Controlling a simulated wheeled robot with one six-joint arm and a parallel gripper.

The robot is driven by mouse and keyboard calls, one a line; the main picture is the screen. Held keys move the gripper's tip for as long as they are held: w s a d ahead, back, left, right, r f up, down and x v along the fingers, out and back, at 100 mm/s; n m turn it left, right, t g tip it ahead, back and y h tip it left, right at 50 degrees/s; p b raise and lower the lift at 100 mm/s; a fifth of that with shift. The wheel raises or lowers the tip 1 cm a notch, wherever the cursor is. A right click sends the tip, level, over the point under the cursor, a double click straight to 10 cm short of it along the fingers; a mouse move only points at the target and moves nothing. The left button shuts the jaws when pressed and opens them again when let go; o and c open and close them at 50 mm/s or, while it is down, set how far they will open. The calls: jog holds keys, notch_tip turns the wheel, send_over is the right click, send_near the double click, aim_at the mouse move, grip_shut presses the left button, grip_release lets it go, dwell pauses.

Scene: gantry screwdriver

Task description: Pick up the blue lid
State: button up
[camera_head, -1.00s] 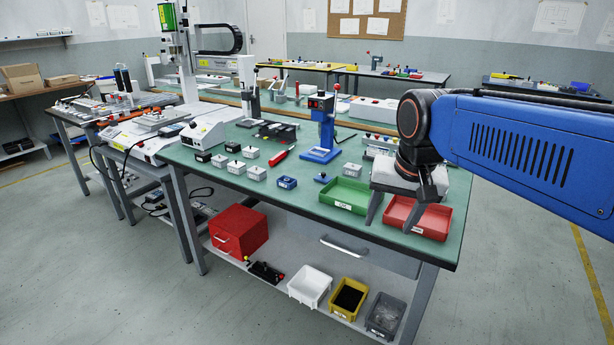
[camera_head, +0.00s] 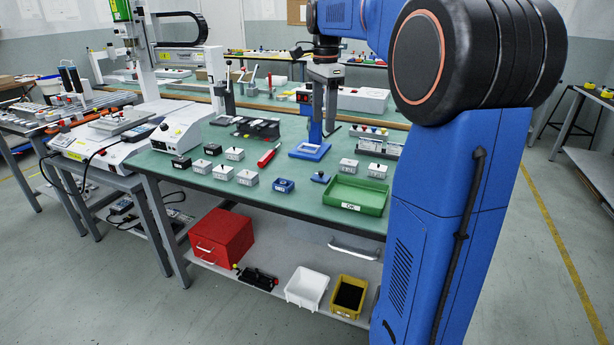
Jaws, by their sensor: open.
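A small blue lid (camera_head: 320,178) with a dark knob lies flat on the green bench top (camera_head: 340,216), left of the green tray. A small blue box (camera_head: 284,185) stands to its left. My gripper (camera_head: 324,122) points down above the bench, is open and holds nothing. In the picture it is above the lid and overlaps the blue press stand, so its exact fingertip position is hard to tell. The gripper is apart from the lid.
A blue press stand (camera_head: 309,151) rises behind the lid. A green tray (camera_head: 356,194) is to its right. Several white and grey boxes (camera_head: 247,177) and a red-handled tool (camera_head: 268,155) lie left. My arm hides the bench's right end.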

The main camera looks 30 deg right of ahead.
send_near(321, 172)
notch_tip(321, 172, down, 9)
jog(key=shift+f, duration=0.15)
jog(key=c, duration=0.6)
dwell(0.5)
